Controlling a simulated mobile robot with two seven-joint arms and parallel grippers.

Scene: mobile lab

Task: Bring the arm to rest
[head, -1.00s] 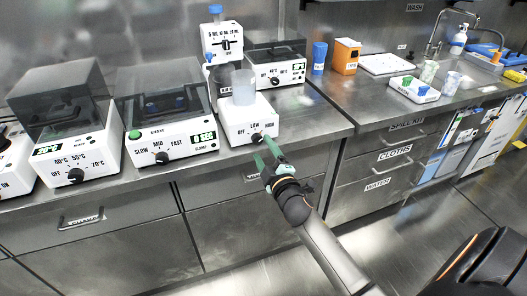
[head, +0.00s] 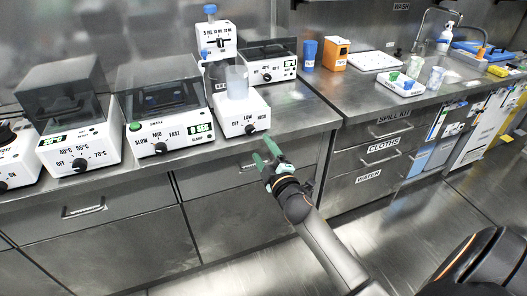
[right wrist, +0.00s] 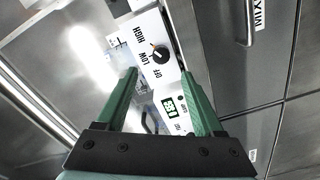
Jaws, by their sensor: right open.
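My right gripper (head: 266,155) has green fingers, spread apart with nothing between them. It hangs in front of the counter edge, just below and right of the dial (head: 250,129) on the white OFF/LOW/HIGH device (head: 233,115), apart from it. In the right wrist view the open fingers (right wrist: 159,76) point toward that device, whose dial (right wrist: 160,54) shows beyond the tips. My right arm reaches in from the lower right. My left gripper is not in view.
A clear beaker (head: 237,82) stands on the OFF/LOW/HIGH device. To its left are a shaker (head: 170,138) reading 0 SEC and a heater (head: 80,150). Drawers (head: 230,210) lie below. A white tray (head: 400,84) stands right. The floor is clear.

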